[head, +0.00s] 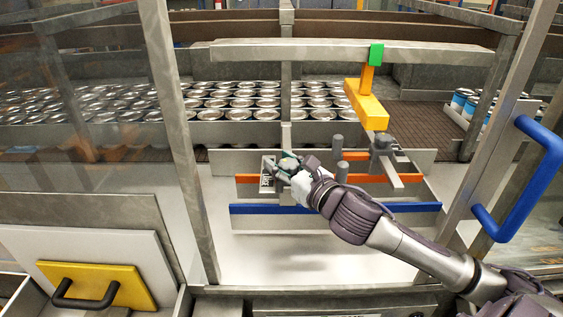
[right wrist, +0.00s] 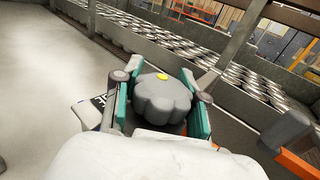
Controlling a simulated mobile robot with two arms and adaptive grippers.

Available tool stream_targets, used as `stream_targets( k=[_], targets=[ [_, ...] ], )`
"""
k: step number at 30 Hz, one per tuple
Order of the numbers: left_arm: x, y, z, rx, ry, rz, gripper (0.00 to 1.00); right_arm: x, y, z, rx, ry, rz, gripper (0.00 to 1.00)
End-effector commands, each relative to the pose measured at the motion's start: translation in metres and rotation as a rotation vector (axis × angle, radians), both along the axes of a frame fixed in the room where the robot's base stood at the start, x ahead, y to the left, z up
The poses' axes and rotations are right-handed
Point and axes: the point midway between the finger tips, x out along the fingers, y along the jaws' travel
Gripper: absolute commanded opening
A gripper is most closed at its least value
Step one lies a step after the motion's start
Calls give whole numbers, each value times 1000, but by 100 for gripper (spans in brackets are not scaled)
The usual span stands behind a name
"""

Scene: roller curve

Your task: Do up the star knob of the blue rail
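In the right wrist view a dark grey, lobed star knob (right wrist: 163,101) with a yellow dot on its top fills the space between the teal finger pads of my right gripper. The gripper (right wrist: 162,92) appears shut on the knob, one pad against each side. In the head view my right gripper (head: 286,167) is at the grey bracket with a black-and-white tag (head: 267,181), and it mostly hides the knob. The blue rail (head: 390,207) runs low across the frame, below the gripper. My left gripper is in neither view.
Orange rails (head: 400,179) lie just behind the blue one. Rows of cans (head: 237,103) fill the conveyor behind. A blue door handle (head: 541,160) is at the right.

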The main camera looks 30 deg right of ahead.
Motion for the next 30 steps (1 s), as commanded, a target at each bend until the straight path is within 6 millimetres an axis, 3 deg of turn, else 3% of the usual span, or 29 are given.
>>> stream_targets(
  k=[1, 3, 12, 30],
  targets=[
    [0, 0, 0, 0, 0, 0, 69, 0, 0, 0, -1, 0, 0, 15],
    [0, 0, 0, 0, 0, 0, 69, 0, 0, 0, -1, 0, 0, 6],
    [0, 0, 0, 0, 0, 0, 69, 0, 0, 0, -1, 1, 0, 1],
    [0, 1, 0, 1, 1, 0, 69, -1, 1, -3, -1, 6, 2, 0]
  ],
)
